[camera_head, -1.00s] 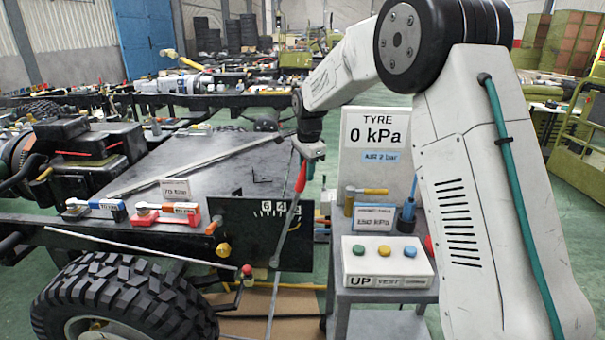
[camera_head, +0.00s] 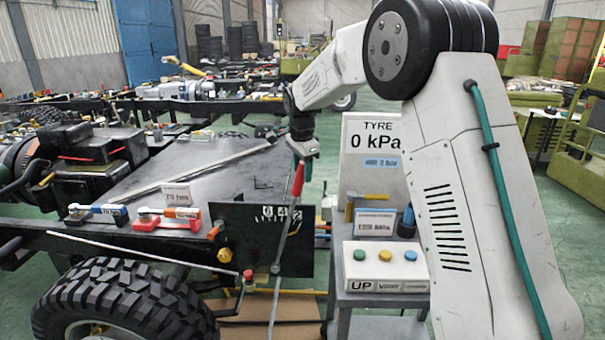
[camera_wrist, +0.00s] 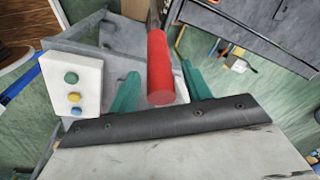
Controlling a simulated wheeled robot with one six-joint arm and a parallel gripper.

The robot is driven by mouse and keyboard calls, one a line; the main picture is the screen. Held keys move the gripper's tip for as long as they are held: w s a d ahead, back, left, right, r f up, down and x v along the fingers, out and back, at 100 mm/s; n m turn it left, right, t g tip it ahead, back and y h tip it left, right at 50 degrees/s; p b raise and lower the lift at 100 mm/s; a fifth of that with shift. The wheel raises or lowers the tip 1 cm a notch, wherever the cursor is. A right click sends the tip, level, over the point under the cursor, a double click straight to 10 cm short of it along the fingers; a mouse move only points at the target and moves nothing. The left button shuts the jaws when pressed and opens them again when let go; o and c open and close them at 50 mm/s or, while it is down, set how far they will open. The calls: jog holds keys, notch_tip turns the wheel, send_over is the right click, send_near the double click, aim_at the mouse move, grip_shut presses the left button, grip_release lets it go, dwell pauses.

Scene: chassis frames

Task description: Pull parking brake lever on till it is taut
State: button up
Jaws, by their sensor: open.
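The parking brake lever has a red grip (camera_head: 298,179) on a thin grey rod that runs down in front of a black plate with a scale (camera_head: 245,235). The lever leans slightly, its top to the right. My gripper (camera_head: 304,153) is at the top end of the red grip. In the wrist view, the red grip (camera_wrist: 158,60) stands between the two green fingers of my open gripper (camera_wrist: 160,88). A gap shows on the right side; on the left the spacing is narrower, and I cannot tell whether that finger touches.
A big tyre (camera_head: 120,300) is at front left. Red and blue clamp-like tools (camera_head: 165,220) lie on the chassis.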

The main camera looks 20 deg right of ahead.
jog(key=r, duration=0.4)
jog(key=s+r, duration=0.1)
jog(key=r, duration=0.1)
jog(key=shift+a, duration=0.2)
